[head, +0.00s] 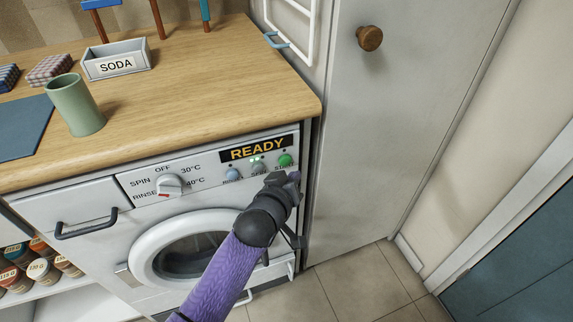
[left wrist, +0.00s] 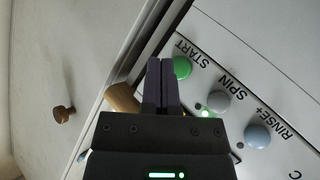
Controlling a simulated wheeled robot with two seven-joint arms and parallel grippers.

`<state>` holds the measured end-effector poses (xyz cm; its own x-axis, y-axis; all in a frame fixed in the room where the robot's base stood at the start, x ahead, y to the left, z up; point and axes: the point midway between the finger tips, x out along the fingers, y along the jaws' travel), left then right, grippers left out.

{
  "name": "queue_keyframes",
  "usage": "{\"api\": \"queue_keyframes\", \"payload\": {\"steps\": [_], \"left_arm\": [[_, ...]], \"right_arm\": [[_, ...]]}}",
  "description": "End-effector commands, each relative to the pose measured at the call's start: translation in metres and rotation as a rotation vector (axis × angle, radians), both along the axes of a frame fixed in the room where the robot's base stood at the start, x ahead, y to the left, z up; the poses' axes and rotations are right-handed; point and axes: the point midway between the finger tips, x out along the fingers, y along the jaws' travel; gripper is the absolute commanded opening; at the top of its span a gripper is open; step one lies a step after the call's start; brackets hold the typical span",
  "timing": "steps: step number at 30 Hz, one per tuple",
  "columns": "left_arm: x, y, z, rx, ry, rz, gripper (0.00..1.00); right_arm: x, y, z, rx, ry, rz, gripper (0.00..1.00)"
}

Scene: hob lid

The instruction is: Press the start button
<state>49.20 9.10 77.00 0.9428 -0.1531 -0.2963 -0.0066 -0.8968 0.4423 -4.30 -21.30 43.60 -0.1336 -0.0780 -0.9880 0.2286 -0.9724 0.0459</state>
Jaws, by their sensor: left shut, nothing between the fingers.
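The green start button (head: 285,160) is at the right end of the washing machine's panel, under the display (head: 255,149) that reads READY. In the left wrist view the start button (left wrist: 183,67) is beside the word START, just right of my fingertips. My left gripper (head: 294,177) is shut and empty, in front of the panel just below the button. Its two dark fingers (left wrist: 162,66) lie together in the left wrist view. I cannot tell whether they touch the panel. The grey SPIN button (left wrist: 218,101) and blue RINSE+ button (left wrist: 257,135) are beside it.
The dial (head: 169,186) and round door (head: 180,255) are further left on the machine. A wooden worktop (head: 200,90) above holds a green cup (head: 76,105) and a SODA box (head: 116,60). A tall grey door (head: 375,130) with a wooden knob (head: 369,38) stands close on the right.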

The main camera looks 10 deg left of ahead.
Motion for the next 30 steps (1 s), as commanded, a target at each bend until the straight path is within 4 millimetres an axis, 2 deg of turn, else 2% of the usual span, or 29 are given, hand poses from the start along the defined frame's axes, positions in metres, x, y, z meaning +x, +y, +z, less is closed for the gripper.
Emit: {"api": "queue_keyframes", "payload": {"steps": [7, 30], "left_arm": [[0.0124, 0.0088, 0.0007, 0.001, -0.001, 0.001, 0.0], [0.0126, 0.009, 0.0009, 0.0, 0.0, 0.001, 0.0]], "right_arm": [[-0.0012, 0.0016, -0.0031, 0.002, 0.003, -0.002, 0.59], [-0.005, -0.0064, -0.0016, -0.01, 0.009, 0.005, 0.59]]}}
